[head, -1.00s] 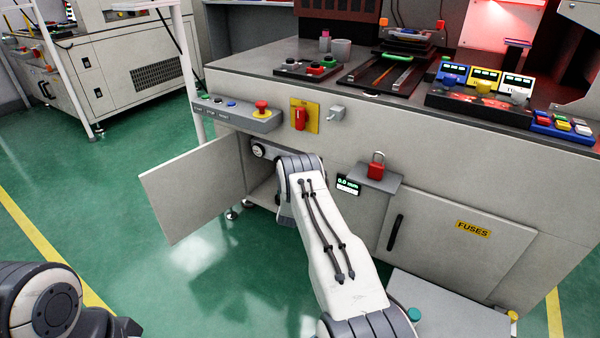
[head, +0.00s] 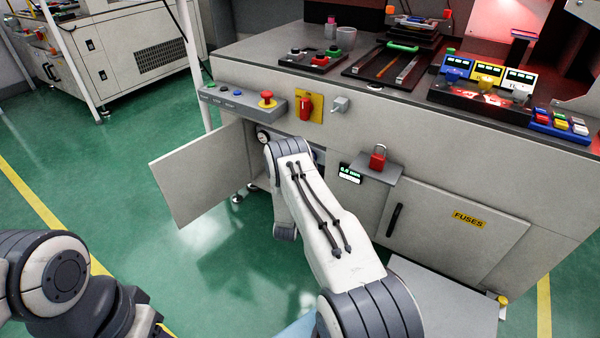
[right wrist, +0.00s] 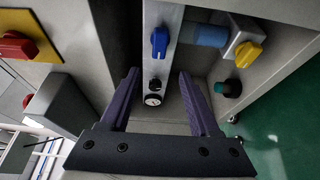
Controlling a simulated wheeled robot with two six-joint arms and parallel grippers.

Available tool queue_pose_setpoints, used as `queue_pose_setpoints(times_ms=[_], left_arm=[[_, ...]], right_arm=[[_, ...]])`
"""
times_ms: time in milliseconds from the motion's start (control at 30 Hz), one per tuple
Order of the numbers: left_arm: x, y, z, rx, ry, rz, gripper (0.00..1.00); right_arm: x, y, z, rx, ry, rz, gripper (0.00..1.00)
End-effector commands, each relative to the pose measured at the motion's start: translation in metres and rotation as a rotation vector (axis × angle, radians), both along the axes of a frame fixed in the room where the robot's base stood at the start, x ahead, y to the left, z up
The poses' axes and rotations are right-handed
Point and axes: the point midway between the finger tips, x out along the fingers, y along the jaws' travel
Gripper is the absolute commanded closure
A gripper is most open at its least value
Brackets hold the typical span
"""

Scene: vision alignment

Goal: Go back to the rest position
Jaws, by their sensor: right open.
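My right gripper (right wrist: 159,88) is open and empty in the right wrist view. Between and beyond its fingers are a blue knob (right wrist: 160,42), a round gauge (right wrist: 153,100) and a light panel inside the open cabinet. In the head view my right arm (head: 325,235) reaches to the opening of the cabinet (head: 440,165), and its gripper is hidden behind the arm. My left arm (head: 60,275) shows at the lower left; its gripper is not in view.
The open cabinet door (head: 205,175) stands left of my right arm. A shelf with a red padlock (head: 378,158) and a closed FUSES door (head: 455,225) lie to the right. In the wrist view a yellow knob (right wrist: 248,54) and a teal knob (right wrist: 229,88) are close. Green floor is free at left.

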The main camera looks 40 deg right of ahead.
Motion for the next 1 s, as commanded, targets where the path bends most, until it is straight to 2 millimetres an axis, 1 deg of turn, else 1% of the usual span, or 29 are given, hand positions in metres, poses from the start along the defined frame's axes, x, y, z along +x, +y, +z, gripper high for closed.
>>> queue_pose_setpoints(times_ms=[433,500,567,667,700,767,800,867,900,967,1000], left_arm=[[0.000,0.000,0.000,0.000,0.000,0.000,0.50],[0.000,0.000,0.000,0.000,0.000,0.000,0.50],[0.000,0.000,0.002,0.000,0.000,0.000,0.50],[0.000,0.000,0.005,0.000,0.000,0.000,0.50],[0.000,0.000,0.006,0.000,0.000,0.000,0.50],[0.000,0.000,0.008,0.000,0.000,0.000,0.50],[0.000,0.000,0.009,0.000,0.000,0.000,0.50],[0.000,0.000,0.011,0.000,0.000,0.000,0.50],[0.000,0.000,0.012,0.000,0.000,0.000,0.50],[0.000,0.000,0.014,0.000,0.000,0.000,0.50],[0.000,0.000,0.015,0.000,0.000,0.000,0.50]], right_arm=[[0.001,0.001,0.001,0.003,-0.001,0.002,0.38],[0.008,0.006,0.006,0.027,-0.006,0.018,0.38],[0.020,0.019,0.015,0.077,-0.013,0.049,0.38],[0.050,0.059,0.039,0.228,-0.018,0.135,0.38],[0.062,0.082,0.051,0.309,-0.014,0.176,0.38],[0.075,0.122,0.071,0.439,0.002,0.237,0.38],[0.080,0.151,0.083,0.527,0.021,0.274,0.38],[0.080,0.193,0.101,0.651,0.059,0.321,0.38],[0.077,0.221,0.114,0.730,0.090,0.346,0.38],[0.066,0.263,0.131,0.843,0.144,0.376,0.38],[0.055,0.289,0.143,0.912,0.185,0.390,0.38]])
